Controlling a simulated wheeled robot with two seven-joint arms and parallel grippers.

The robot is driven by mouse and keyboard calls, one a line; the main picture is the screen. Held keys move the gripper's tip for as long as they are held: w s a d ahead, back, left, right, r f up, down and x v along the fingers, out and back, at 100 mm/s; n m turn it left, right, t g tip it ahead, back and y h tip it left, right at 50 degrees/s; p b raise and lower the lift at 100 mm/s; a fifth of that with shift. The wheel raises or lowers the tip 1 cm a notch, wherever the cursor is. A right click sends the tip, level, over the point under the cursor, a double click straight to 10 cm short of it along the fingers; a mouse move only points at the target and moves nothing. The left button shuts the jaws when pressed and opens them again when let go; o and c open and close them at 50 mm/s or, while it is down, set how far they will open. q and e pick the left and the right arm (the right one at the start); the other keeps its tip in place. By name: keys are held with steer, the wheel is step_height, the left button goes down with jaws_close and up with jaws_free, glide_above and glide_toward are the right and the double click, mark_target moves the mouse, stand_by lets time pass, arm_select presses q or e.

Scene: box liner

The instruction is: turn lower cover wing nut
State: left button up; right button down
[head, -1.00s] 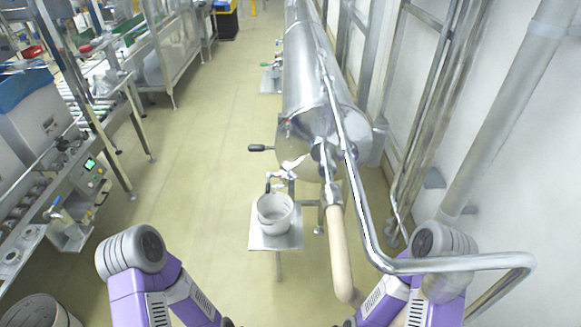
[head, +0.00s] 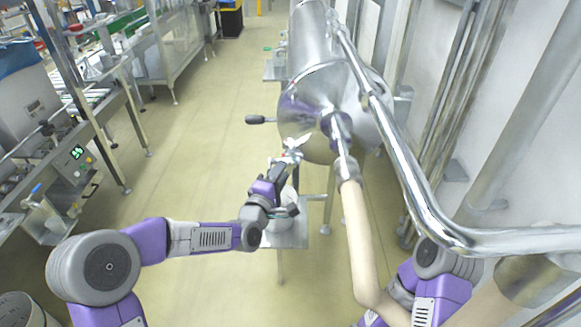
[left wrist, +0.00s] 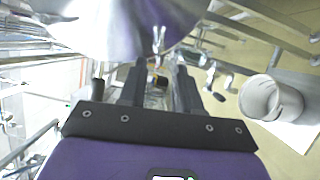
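The steel cylindrical tank (head: 320,100) has its end cover facing me in the head view. A small wing-nut-like metal part (head: 297,143) sits at the cover's lower edge. In the left wrist view a small shiny metal part, apparently the wing nut (left wrist: 158,40), hangs below the tank, just beyond the fingertips. My left gripper (head: 283,165) is reached up close below it. In the left wrist view the gripper (left wrist: 157,72) has its two dark fingers apart with nothing held between them. My right arm shows at the lower right; its gripper is out of view.
A white bucket (left wrist: 270,98) stands on a small stand (head: 288,238) beneath the tank's end. A black-knobbed handle (head: 258,119) sticks out left of the tank. A thick steel pipe (head: 405,180) and a beige hose (head: 357,225) run to the right.

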mark_target(293, 153)
arm_select(q)
steer(key=x, duration=0.7)
steer(key=shift+w, duration=0.15)
steer(key=shift+d, duration=0.1)
steer(key=shift+c, duration=0.5)
jaws_close()
